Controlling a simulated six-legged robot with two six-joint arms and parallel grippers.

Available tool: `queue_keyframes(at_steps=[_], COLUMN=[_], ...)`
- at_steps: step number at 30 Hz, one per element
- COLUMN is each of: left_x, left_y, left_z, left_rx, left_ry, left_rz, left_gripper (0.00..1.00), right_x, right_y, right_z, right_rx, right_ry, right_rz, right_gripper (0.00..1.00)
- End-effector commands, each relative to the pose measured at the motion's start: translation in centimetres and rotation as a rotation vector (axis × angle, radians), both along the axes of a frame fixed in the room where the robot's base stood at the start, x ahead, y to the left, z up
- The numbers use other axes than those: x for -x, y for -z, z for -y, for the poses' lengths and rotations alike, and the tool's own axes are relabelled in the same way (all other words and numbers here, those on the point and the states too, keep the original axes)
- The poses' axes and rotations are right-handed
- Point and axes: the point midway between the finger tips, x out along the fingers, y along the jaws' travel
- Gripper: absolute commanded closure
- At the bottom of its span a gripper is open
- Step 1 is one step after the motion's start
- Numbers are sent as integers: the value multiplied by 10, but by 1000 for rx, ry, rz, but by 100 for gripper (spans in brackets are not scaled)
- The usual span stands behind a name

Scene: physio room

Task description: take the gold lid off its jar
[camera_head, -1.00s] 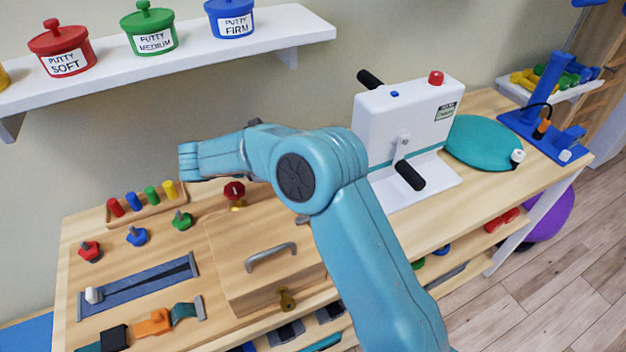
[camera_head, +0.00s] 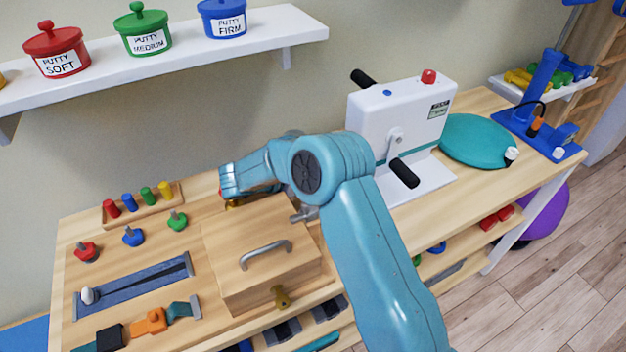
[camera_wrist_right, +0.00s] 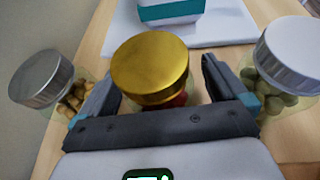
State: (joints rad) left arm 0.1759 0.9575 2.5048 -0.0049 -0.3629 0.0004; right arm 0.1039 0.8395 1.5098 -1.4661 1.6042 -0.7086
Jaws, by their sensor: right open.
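The gold lid (camera_wrist_right: 150,66) sits on its jar in the right wrist view. Only a little of the jar (camera_wrist_right: 178,102) shows below the lid, with something red inside. My right gripper (camera_wrist_right: 160,76) is open, with one finger to each side of the gold-lidded jar. In the head view my own right arm hides the jar and the gripper. My left gripper is not in view.
Silver-lidded jars stand close on both sides, left (camera_wrist_right: 42,78) and right (camera_wrist_right: 290,55). A white crank machine (camera_head: 400,125) stands on the table behind. A wooden box (camera_head: 262,250) with a handle is left of my arm.

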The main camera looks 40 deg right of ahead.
Motion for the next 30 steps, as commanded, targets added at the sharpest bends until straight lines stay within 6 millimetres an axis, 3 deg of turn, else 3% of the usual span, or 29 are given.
queue_keyframes(at_steps=[2, 8, 9, 17, 22, 26, 30], left_x=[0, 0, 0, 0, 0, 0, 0], left_y=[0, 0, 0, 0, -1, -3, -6], left_z=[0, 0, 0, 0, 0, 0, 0], left_rx=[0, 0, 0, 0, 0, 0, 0], left_ry=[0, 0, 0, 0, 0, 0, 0], left_rz=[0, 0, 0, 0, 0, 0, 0], left_gripper=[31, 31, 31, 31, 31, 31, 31], right_x=[0, 0, 0, 0, 0, -1, -1], right_y=[0, 0, 0, -2, -17, -44, -88], right_z=[0, 0, 0, 0, 0, -1, -1], right_rx=[0, 0, 0, 1, 2, 3, 2], right_ry=[0, 0, 0, 1, 0, 0, 0], right_rz=[0, 0, 0, 2, 3, 7, 10], right_gripper=[1, 62, 68, 68, 68, 68, 68])
